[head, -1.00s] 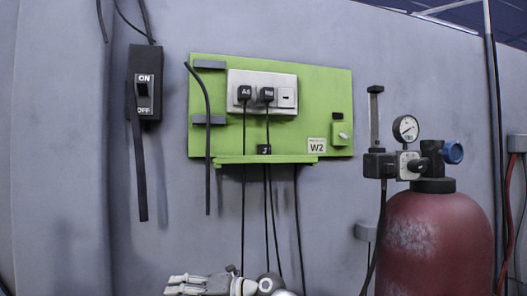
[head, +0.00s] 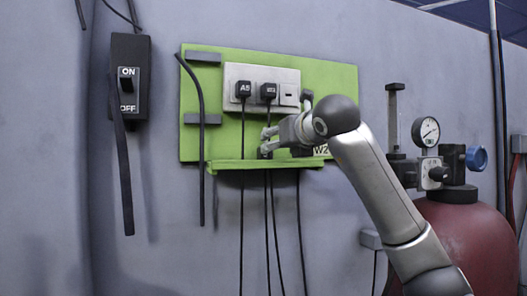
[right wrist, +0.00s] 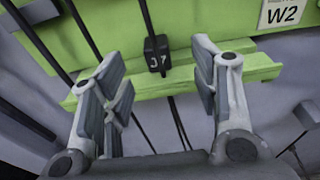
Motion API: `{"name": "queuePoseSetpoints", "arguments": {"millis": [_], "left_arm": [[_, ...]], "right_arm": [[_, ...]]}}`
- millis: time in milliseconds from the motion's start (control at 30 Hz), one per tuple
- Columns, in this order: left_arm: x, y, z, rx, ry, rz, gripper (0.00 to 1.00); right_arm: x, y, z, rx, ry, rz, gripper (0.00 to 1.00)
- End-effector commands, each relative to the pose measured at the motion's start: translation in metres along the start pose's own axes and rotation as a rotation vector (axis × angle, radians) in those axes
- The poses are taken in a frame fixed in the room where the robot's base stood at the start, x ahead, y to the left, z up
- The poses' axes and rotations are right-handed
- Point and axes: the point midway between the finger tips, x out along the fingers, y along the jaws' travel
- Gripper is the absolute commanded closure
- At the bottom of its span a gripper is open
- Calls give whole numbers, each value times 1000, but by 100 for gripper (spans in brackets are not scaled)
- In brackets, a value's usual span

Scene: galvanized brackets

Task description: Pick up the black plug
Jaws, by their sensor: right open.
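A small black plug (right wrist: 157,53) marked "J7" rests at the narrow green ledge, its cable hanging below. In the right wrist view it shows between the spread fingers of my right gripper (right wrist: 158,72); I see no finger touching it. In the head view my right gripper (head: 266,141) is open in front of the ledge and largely hides this plug. Two other black plugs, "A5" (head: 243,90) and one beside it (head: 268,92), sit in the white socket plate (head: 289,78). My left gripper is not in view.
The green board (head: 213,140) hangs on a grey wall, with a label "W2" (right wrist: 283,12). Several black cables (head: 241,220) hang below it. A black ON/OFF switch (head: 128,85) is at left. A red cylinder (head: 465,240) with a gauge (head: 427,131) stands at right.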

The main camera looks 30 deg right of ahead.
Motion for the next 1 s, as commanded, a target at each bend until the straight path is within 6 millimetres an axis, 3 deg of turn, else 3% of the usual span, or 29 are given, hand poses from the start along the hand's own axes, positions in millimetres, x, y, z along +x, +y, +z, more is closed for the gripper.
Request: {"name": "queuePoseSetpoints", "arguments": {"millis": [100,300,700,1000], "left_arm": [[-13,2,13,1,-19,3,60],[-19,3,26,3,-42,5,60],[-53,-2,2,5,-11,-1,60],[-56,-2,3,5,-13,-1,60]], "right_arm": [[19,1,3,0,5,1,45],[33,1,1,-1,3,3,45],[74,7,6,0,5,3,45],[84,7,2,0,2,3,45]]}}
